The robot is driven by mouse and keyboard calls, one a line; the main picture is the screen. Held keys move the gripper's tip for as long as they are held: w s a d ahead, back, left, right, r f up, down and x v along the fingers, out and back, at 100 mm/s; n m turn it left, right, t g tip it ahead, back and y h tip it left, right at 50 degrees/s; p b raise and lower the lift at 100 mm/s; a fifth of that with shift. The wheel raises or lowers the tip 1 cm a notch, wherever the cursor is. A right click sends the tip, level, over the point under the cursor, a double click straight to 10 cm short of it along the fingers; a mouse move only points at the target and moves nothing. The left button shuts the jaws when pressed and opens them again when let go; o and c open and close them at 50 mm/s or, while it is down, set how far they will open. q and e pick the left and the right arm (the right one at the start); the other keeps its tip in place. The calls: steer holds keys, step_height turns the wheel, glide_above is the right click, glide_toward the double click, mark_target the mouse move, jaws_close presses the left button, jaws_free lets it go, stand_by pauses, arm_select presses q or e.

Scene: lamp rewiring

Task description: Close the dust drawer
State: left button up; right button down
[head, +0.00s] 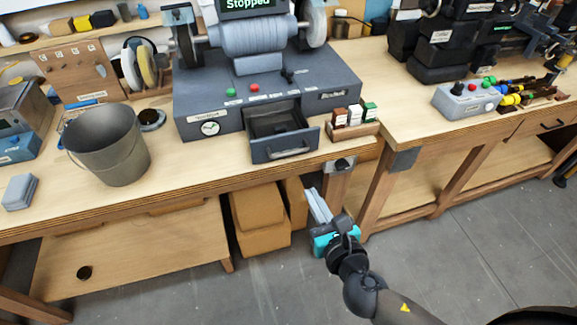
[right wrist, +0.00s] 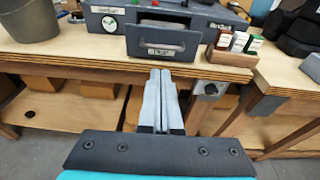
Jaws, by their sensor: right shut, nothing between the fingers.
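The dust drawer (head: 284,145) is a dark grey drawer with a bar handle, standing pulled out from the front of the grey grinder base (head: 205,100). Its open top shows a dark inside in the head view. In the right wrist view the drawer front (right wrist: 163,43) faces me, with a small label under its handle. My right gripper (head: 318,205) is shut and empty, in front of the bench edge and below the drawer, apart from it. Its fingers (right wrist: 160,85) point toward the drawer front in the right wrist view. My left gripper is not in view.
A metal bucket (head: 108,145) stands on the bench left of the drawer. A wooden holder with small boxes (head: 352,128) stands close to its right. A dark clamp-like fitting (head: 340,164) sits at the bench edge. Cardboard boxes (head: 260,215) lie beneath. The bench strip before the drawer is clear.

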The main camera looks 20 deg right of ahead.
glide_toward(289, 154)
steer(key=x, duration=0.5)
steer(key=shift+w+b, duration=0.2)
steer(key=shift+b, duration=0.15)
steer(key=shift+w+a+f, duration=0.1)
steer(key=shift+w+f, duration=0.1)
steer(key=shift+w, duration=0.5)
